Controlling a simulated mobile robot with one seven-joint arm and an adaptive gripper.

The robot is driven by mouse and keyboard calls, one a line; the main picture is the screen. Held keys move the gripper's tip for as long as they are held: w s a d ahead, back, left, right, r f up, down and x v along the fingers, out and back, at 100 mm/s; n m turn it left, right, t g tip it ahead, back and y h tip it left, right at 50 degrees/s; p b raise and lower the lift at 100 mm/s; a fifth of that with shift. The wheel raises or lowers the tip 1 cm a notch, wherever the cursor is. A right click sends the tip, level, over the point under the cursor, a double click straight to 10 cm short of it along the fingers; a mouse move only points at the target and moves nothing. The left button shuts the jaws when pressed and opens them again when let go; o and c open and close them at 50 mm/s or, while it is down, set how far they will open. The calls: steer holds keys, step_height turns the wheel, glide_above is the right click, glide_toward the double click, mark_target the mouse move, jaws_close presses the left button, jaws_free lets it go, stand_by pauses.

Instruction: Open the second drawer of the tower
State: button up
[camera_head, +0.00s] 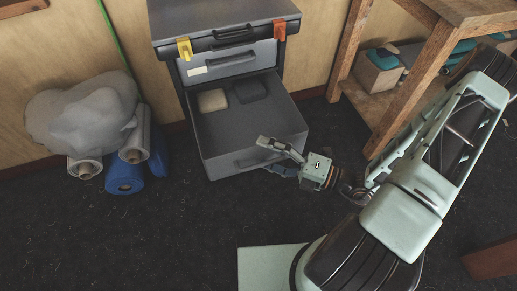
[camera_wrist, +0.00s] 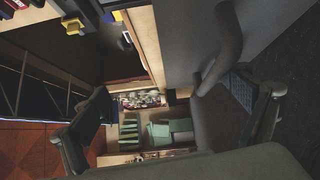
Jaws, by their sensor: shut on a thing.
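The grey drawer tower (camera_head: 225,15) stands against the wall in the head view. Its lowest visible drawer (camera_head: 215,140) is pulled well out, with a light and a dark block lying inside at the back. The two fronts above it, a dark top one (camera_head: 205,45) and a grey labelled one (camera_head: 212,71), are closed. My gripper (camera_head: 269,156) is at the open drawer's front, its fingers either side of the handle (camera_head: 245,163) and shut on it. The wrist view shows the handle (camera_wrist: 225,45) close up near the right finger; the exact contact is hard to see.
Yellow (camera_head: 184,50) and orange (camera_head: 279,31) clips hang at the top drawer's edges. Canvas rolls (camera_head: 126,184) and a grey sack (camera_head: 80,115) lie at left. A wooden bench (camera_head: 415,60) stands at right. The dark floor before the drawer is mostly clear.

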steer(key=shift+y, duration=0.3)
steer(key=shift+s+d+r, duration=0.25)
steer(key=shift+s+d, duration=0.25)
steer(key=shift+d, duration=0.35)
steer(key=shift+s+d+r, duration=0.25)
steer(key=shift+s+d, duration=0.25)
steer(key=shift+d, duration=0.35)
steer(key=shift+c, duration=0.8)
steer(key=shift+s+d+f, duration=0.15)
steer(key=shift+s+d, duration=0.15)
steer(key=shift+d, duration=0.25)
steer(key=c, duration=1.4)
steer(key=shift+f+v, duration=0.2)
steer(key=shift+v, duration=0.8)
steer(key=shift+f+v, duration=0.15)
steer(key=shift+v, duration=0.8)
steer(key=shift+f+v, duration=0.2)
steer(key=shift+v, duration=0.8)
steer(key=shift+c, duration=0.2)
steer(key=shift+s+a, duration=0.1)
steer(key=shift+s, duration=0.05)
